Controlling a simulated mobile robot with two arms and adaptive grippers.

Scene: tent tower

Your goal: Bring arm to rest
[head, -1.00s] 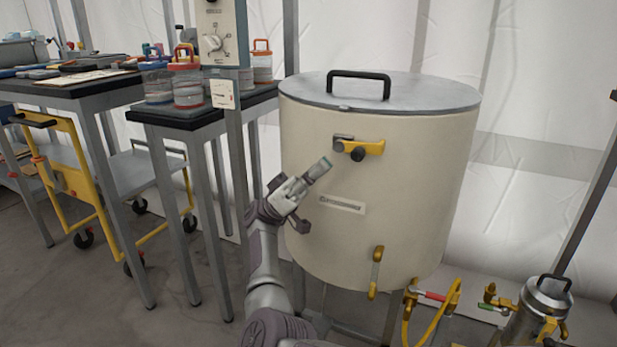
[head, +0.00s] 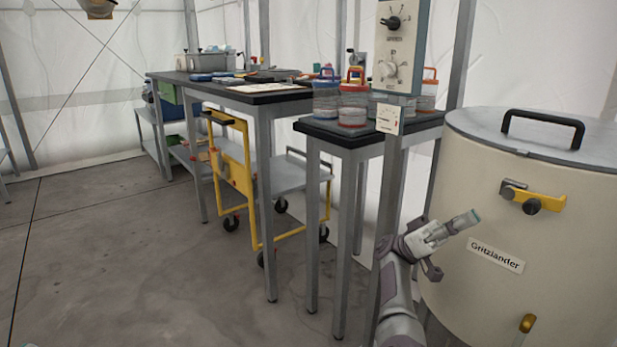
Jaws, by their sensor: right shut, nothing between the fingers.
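My right gripper (head: 462,222) is at the lower right of the head view, at the end of my raised grey and white arm. Its fingers are together with nothing between them. It is in front of the left side of a large cream drum (head: 470,290), below and left of the drum's yellow latch (head: 533,199). I cannot tell whether it touches the drum. My left gripper is not in view.
A grey post with a control box (head: 398,45) stands just behind my arm. A small black-topped table (head: 345,135) holds several jars. A longer workbench (head: 225,87) and a yellow cart (head: 232,170) stand behind it. The concrete floor (head: 110,250) at left is clear.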

